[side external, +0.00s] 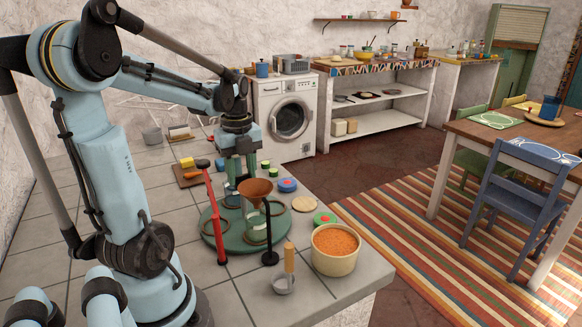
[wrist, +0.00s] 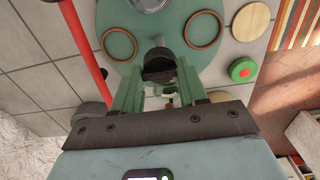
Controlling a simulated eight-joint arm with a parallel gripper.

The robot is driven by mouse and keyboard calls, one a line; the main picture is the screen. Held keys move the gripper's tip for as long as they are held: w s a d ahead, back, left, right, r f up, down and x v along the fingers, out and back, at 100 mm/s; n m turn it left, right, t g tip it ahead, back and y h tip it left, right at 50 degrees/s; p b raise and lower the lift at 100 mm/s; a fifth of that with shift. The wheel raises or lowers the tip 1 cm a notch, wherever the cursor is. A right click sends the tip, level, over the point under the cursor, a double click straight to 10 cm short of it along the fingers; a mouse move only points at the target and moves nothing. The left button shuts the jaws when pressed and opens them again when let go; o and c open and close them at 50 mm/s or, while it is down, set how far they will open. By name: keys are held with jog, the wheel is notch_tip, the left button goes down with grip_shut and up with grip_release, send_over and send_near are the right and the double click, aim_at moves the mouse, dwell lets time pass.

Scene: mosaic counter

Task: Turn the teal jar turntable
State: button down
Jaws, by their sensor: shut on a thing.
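The teal turntable (side external: 226,242) lies flat on the tiled counter, with copper-coloured rings on its top. It also shows in the wrist view (wrist: 176,24). A clear glass jar (side external: 256,226) stands on its near side, below a brown funnel (side external: 255,188). My gripper (side external: 238,180) is at the turntable's far side, pointing down. In the wrist view, its green fingers (wrist: 160,80) are shut on a dark knob (wrist: 159,66) at the turntable's edge. The knob's lower part is hidden by the fingers.
A black funnel stand (side external: 269,245) is close at the front. A bowl of orange grains (side external: 335,243) and a wooden-handled scoop (side external: 285,278) sit near the counter's front edge.

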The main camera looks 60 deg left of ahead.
jog(key=c, duration=0.9)
grip_release()
jog(key=shift+r, duration=0.15)
notch_tip(320, 180, up, 12)
jog(key=shift+f, duration=0.1)
jog(key=w+d+f+n+t, duration=0.1)
jog(key=d+f+n+t, duration=0.1)
jog(key=d+n, duration=0.4)
jog(key=w+d+f+n+t, duration=0.2)
jog(key=d+f+n, duration=0.3)
jog(key=d, duration=0.3)
jog(key=w+d+f+n+t, duration=0.2)
jog(key=d+f+n+t, duration=0.1)
jog(key=d+n, duration=0.4)
jog(key=shift+w+d+f, duration=0.25)
jog(key=shift+d+f, duration=0.1)
jog(key=shift+d, duration=0.15)
